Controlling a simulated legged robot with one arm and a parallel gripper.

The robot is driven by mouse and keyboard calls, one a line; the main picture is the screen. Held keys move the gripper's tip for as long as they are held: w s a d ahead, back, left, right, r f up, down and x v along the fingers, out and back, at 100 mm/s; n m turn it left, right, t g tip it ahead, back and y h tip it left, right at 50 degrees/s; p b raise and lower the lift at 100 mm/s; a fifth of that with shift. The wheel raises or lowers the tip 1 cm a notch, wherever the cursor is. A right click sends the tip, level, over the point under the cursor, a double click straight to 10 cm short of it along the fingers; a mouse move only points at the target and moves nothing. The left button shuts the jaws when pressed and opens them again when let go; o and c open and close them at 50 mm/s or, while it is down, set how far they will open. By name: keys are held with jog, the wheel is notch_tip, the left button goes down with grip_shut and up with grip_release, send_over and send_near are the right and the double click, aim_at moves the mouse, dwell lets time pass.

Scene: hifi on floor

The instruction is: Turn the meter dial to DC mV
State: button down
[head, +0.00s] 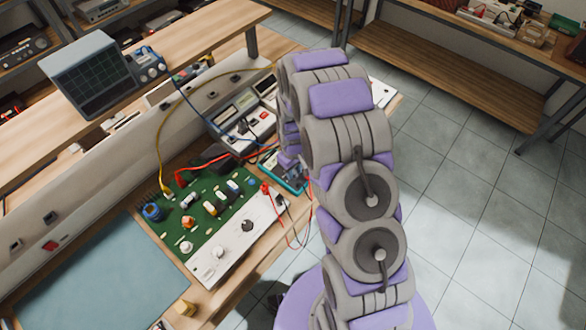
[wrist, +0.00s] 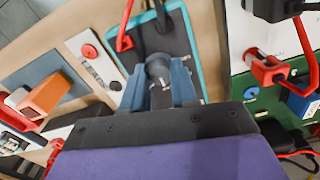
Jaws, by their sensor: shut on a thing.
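The meter (wrist: 185,38) is a dark unit with a teal rim, lying on the bench. In the head view the meter (head: 290,180) is partly hidden by my arm. Its round grey dial (wrist: 157,66) is in the middle of the wrist view. My gripper (wrist: 160,78) is over the meter with its two blue-grey fingers on either side of the dial, shut on it. The dial's pointer and printed markings cannot be read. A red lead (wrist: 126,20) runs onto the meter near its upper end.
A green circuit board (head: 210,210) with a white control panel (head: 240,245) lies beside the meter. Red leads (head: 210,160) cross the bench. A bench instrument (head: 240,120) stands behind. A blue-grey mat (head: 100,275) lies clear at the left.

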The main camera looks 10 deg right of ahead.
jog(key=c, duration=0.9)
grip_release()
jog(key=shift+o, duration=0.2)
notch_tip(320, 180, up, 17)
jog(key=p, duration=0.1)
jog(key=shift+r+p, duration=0.15)
jog(key=shift+p, duration=0.15)
jog(key=s+r+m+g+b, duration=0.1)
jog(key=s+r, duration=0.4)
jog(key=s, duration=0.4)
jog(key=s+r+m+b, duration=0.1)
jog(key=s+r+m, duration=0.1)
jog(key=s+r, duration=0.45)
jog(key=s+m+b, duration=0.1)
jog(key=s+m, duration=0.1)
jog(key=s, duration=1.7)
jog(key=shift+d+r+g, duration=0.15)
jog(key=shift+r+g, duration=0.25)
